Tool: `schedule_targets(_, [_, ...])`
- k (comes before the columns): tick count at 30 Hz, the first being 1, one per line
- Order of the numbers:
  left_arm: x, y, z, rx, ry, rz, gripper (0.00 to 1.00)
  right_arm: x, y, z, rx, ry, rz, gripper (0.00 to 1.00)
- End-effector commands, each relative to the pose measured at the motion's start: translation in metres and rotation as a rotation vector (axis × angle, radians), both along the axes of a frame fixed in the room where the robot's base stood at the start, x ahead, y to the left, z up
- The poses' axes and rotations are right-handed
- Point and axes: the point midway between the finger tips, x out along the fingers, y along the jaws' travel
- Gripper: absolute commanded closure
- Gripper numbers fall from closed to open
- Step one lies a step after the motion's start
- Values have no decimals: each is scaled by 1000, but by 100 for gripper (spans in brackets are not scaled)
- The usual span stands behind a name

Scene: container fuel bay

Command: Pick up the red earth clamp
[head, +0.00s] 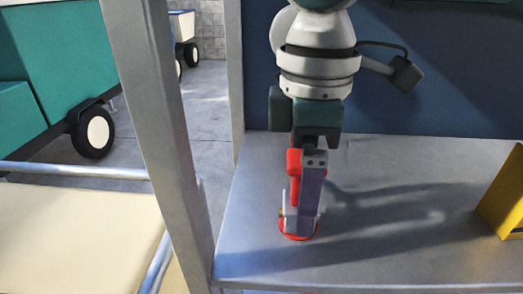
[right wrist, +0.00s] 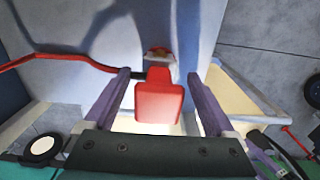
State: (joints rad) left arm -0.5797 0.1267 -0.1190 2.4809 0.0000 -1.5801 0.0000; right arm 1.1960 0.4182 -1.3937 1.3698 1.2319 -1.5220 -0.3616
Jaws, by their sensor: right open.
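The red earth clamp (head: 293,163) is on the grey metal shelf in the head view, partly hidden behind my right gripper (head: 303,212). A red rounded part also shows low around the fingertips. In the right wrist view, the clamp's red block (right wrist: 158,103) lies between the two fingers of my right gripper (right wrist: 156,78), with visible gaps on both sides. The right gripper is open and reaches down around the clamp. A red cable (right wrist: 62,58) runs leftward from near the clamp. My left gripper is not in view.
The grey shelf (head: 400,215) is clear right of the clamp up to a yellow object (head: 505,195). A metal post (head: 170,130) stands left of the shelf. A cream-topped surface (head: 75,225) and a green wheeled unit (head: 75,60) are further left. A dark blue panel (head: 430,100) closes the back.

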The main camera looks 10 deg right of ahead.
Motion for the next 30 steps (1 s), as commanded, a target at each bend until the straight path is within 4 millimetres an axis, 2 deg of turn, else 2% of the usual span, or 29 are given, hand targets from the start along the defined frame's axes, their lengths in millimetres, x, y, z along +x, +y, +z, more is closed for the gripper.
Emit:
schedule_targets(1, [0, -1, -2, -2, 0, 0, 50, 1, -1, -10, -3, 2, -3, 10])
schedule_targets(5, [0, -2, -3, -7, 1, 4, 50, 1, -1, -25, -1, 2, 0, 10])
schedule_targets(13, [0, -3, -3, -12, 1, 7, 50, 1, 0, -29, 1, 0, 1, 10])
schedule_targets(30, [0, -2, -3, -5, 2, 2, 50, 1, -1, -29, 0, 1, 0, 73])
